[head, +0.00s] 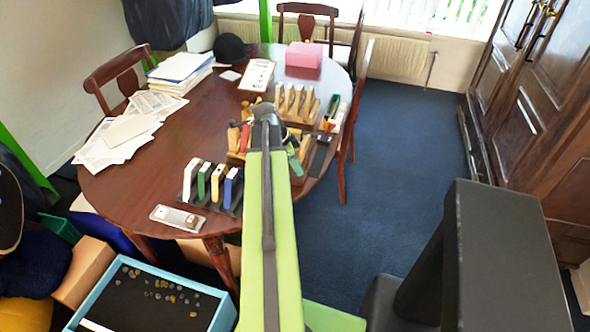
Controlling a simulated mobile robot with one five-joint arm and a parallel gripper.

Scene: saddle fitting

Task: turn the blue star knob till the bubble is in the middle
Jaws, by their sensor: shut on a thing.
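My light-green arm reaches forward over the dark wooden table (130,187). My gripper (297,160), small and partly covered by the arm, is down at the wooden fixture on the table's right side. It is shut, it seems on the blue star knob, but the arm hides the knob and the fingertips' contact. I cannot make out the bubble or its vial, so where the bubble stands cannot be told.
A rack of coloured blocks (213,188) and a pale metal plate (177,217) lie left of the arm. Wooden arches (295,103) and a pink box (303,55) stand behind. Papers (125,130) cover the table's left. A blue-rimmed tray (95,297) is at lower left. Blue carpet (400,150) is clear at right.

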